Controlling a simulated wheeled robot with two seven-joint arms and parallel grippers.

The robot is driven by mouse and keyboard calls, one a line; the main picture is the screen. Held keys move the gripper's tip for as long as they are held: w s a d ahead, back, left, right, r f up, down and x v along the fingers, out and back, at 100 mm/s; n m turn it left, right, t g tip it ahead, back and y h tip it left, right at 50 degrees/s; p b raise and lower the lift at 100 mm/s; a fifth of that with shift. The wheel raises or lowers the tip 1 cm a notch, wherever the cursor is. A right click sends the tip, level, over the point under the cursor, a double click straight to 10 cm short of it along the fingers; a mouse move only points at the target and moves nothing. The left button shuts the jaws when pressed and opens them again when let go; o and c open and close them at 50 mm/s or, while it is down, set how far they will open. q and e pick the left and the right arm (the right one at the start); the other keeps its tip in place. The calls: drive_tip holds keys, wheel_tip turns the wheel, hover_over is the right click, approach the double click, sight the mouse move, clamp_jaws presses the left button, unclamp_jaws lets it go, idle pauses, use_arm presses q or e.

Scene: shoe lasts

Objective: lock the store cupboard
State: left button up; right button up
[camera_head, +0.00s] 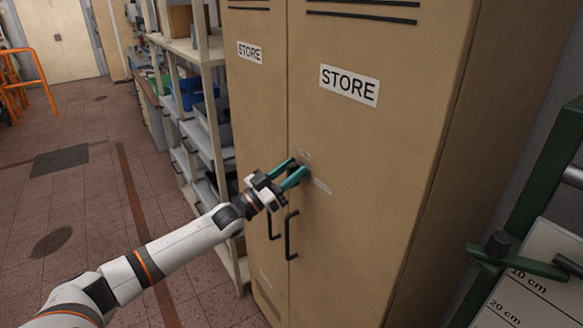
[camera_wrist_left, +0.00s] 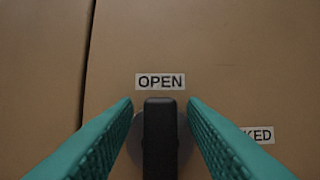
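The tan store cupboard (camera_head: 350,140) has two closed doors, each with a STORE label. A black upright turn knob (camera_wrist_left: 160,135) is on the right-hand door, its top end pointing to the OPEN label (camera_wrist_left: 160,82). A second label (camera_wrist_left: 262,134), reading "KED" where it shows, is to the lower right, partly hidden by a finger. My left gripper (camera_head: 298,171) is at the knob, its teal fingers on either side. In the left wrist view, gaps show between both fingers (camera_wrist_left: 160,105) and the knob. My right gripper is not in view.
Two black door handles (camera_head: 291,235) are just below my left gripper. A shelf unit (camera_head: 200,130) with bins stands left of the cupboard. A green frame with a marked white board (camera_head: 535,275) is at right.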

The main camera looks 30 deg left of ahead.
use_arm(q)
drive_tip(key=shift+c, duration=0.6)
clamp_jaws()
